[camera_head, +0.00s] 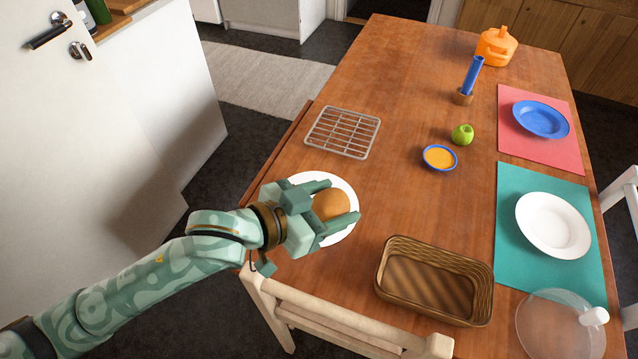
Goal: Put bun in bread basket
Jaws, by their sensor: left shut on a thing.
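A round brown bun (329,204) is between the fingers of my left gripper (335,205), which is shut on it. The bun is over a white plate (345,187) near the table's left edge; I cannot tell whether it still touches the plate. The bread basket (437,277) is a brown woven rectangular basket. It stands empty near the table's front edge, to the right of and nearer than my left gripper. My right gripper is not in view.
A wire rack (343,132) lies behind the plate. A bowl of orange food (439,157), a green apple (462,135) and a clear lid (555,325) are on the table. A chair back (345,318) stands at the front edge. The table between plate and basket is clear.

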